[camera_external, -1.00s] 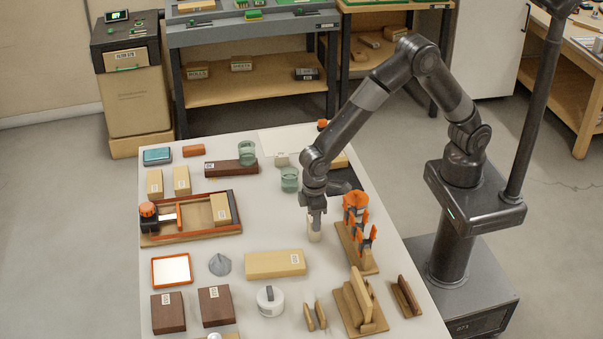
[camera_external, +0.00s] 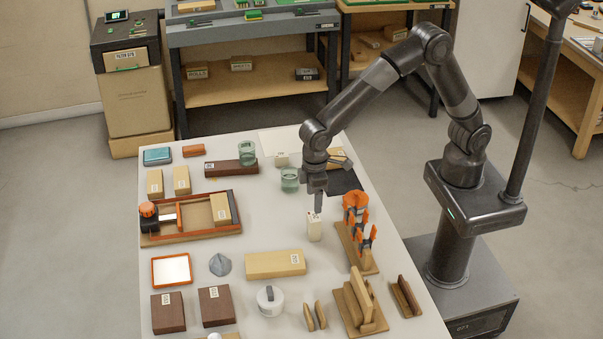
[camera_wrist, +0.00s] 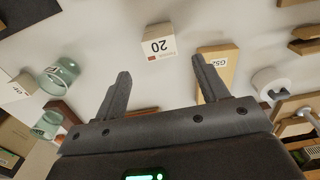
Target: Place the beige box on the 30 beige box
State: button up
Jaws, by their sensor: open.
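A small pale beige box (camera_external: 314,227) stands upright on the table, left of the orange clamp stand. In the wrist view its top (camera_wrist: 160,42) reads 20. My gripper (camera_external: 319,207) is just above this box; its fingers (camera_wrist: 161,74) are open with nothing between them. Other beige boxes are a long one (camera_external: 275,264), marked G52 in the wrist view (camera_wrist: 216,68), two small ones (camera_external: 155,183) (camera_external: 181,180) at the left, and one (camera_external: 220,208) in the framed tray. A small pale block (camera_external: 281,159) sits farther back. I cannot make out a 30 on any box.
The orange clamp stand (camera_external: 357,245) is close on the right. Green glass jars (camera_external: 289,180) stand behind. A white round container (camera_external: 270,300) and wooden holders (camera_external: 358,305) are in front. Clear table lies left of the pale box.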

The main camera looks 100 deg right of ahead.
jog(key=s+d+r+t, duration=0.1)
jog(key=s+d+r, duration=0.3)
jog(key=s+r, duration=0.35)
jog(key=s+d+r+t, duration=0.2)
jog(key=s+d+r, duration=0.1)
jog(key=s+r, duration=0.5)
jog(key=s+d+r+t, duration=0.1)
jog(key=s+d, duration=0.1)
jog(key=s, duration=0.6)
jog(key=s+d+r+t, duration=0.1)
jog(key=s+d, duration=0.2)
jog(key=s, duration=0.5)
jog(key=shift+s+t, duration=0.3)
